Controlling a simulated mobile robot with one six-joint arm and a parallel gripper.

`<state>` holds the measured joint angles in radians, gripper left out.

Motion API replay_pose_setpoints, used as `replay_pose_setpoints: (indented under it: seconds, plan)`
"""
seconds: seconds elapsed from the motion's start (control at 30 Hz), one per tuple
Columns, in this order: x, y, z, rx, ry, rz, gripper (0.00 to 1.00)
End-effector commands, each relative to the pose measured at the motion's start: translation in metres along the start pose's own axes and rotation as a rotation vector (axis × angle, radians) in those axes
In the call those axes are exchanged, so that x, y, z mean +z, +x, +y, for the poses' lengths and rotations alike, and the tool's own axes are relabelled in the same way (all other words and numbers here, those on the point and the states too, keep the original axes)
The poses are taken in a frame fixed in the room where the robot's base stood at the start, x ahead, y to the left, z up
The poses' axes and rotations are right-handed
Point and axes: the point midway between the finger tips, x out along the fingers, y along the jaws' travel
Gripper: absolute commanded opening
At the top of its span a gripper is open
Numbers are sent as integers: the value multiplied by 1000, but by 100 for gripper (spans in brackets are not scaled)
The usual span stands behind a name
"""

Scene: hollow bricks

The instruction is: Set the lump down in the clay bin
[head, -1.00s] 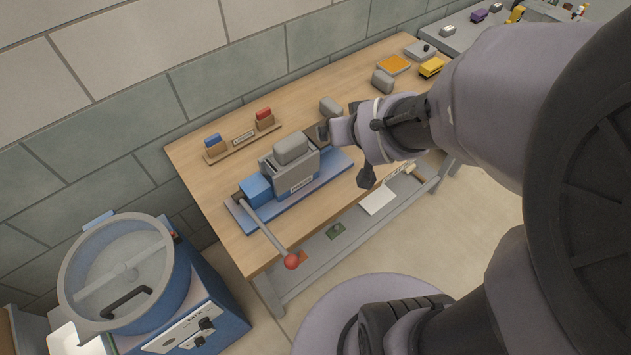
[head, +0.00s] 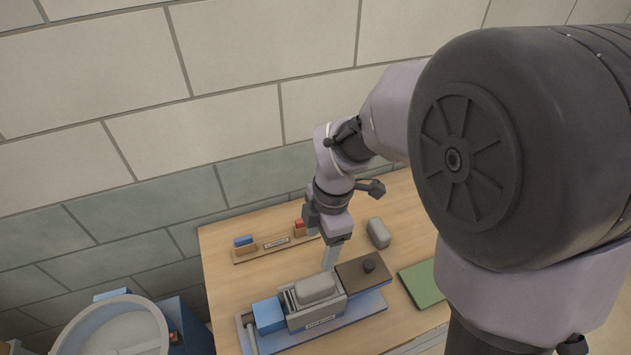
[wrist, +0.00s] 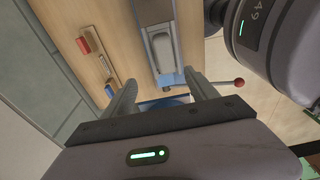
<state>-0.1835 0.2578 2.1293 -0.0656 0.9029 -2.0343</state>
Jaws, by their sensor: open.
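A second grey lump (head: 378,233) lies on the table to the right.
A rack with blue and red pieces (head: 273,243) stands behind left. A red-knobbed lever (wrist: 239,83) sticks out. A round tub (head: 112,330) is at lower left.

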Motion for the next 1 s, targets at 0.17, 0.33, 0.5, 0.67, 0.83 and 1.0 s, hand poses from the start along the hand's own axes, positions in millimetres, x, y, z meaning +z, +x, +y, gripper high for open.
replay_pose_setpoints:
  seconds: [0.17,0.33,0.5,0.67,0.83,1.0]
  plan:
    - [1,58,-2,-6,0,0,67]
    - [1,99,-2,-3,3,0,67]
    - [2,119,-3,-2,5,0,67]
    - [6,152,-9,-2,5,0,67]
    - [6,164,-8,1,3,-1,67]
    - [6,163,-8,1,4,-1,63]
